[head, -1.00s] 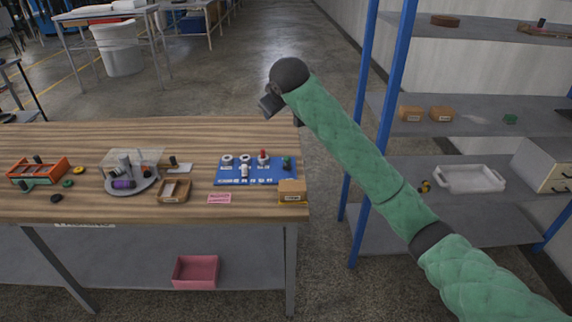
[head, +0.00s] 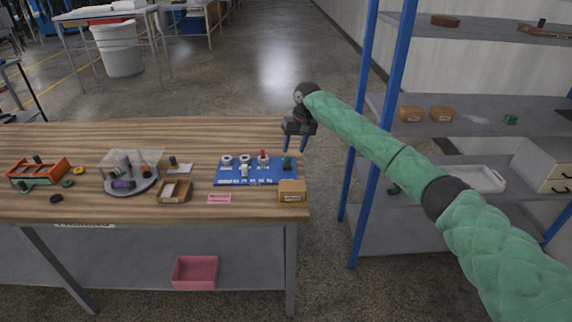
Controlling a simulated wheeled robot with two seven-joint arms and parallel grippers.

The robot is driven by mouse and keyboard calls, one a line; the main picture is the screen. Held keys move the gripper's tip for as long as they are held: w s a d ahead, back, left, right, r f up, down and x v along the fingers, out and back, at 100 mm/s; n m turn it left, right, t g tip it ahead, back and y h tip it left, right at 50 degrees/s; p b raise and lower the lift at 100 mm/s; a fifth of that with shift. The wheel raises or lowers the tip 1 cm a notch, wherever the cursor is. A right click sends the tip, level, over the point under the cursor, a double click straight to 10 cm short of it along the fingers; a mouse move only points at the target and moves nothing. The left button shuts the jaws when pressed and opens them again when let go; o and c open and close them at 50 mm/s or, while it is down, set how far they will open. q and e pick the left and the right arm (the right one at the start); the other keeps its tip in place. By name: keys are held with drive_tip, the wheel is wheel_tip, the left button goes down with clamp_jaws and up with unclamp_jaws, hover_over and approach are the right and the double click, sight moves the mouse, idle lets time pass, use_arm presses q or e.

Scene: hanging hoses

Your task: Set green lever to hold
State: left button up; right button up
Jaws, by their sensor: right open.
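The blue panel (head: 232,178) lies on the right part of the wooden table, with several knobs and levers on it. The green lever (head: 287,162) stands at the panel's right end; its exact setting is too small to read. My right gripper (head: 294,146) is open and empty, fingers pointing down. In the picture it is just above and a little right of the green lever, apart from it. A red-topped lever (head: 263,155) and a white lever (head: 244,170) are on the same panel. My left gripper is not in view.
A cardboard box (head: 292,191) sits just in front of the panel's right end, near the table edge. A pink note (head: 219,199) and a brown tray (head: 174,191) lie to the left. A blue-post shelf (head: 385,110) stands right of the table.

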sight(288, 157)
drive_tip(key=f, duration=0.1)
drive_tip(key=a+f+m+p, duration=0.1)
drive_tip(key=f, duration=0.1)
drive_tip(key=a+f+m, duration=0.1)
drive_tip(key=shift+s+a+f+y, duration=0.2)
drive_tip(key=shift+s+f+y, duration=0.05)
drive_tip(key=shift+s+y, duration=0.1)
drive_tip(key=shift+p+x, duration=0.35)
drive_tip(key=shift+x, duration=0.85)
drive_tip(key=shift+f, duration=0.3)
drive_tip(key=c, duration=1)
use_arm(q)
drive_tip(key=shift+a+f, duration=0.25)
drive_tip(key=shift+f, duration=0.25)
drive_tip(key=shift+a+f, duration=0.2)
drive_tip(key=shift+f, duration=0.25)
use_arm(e)
clamp_jaws()
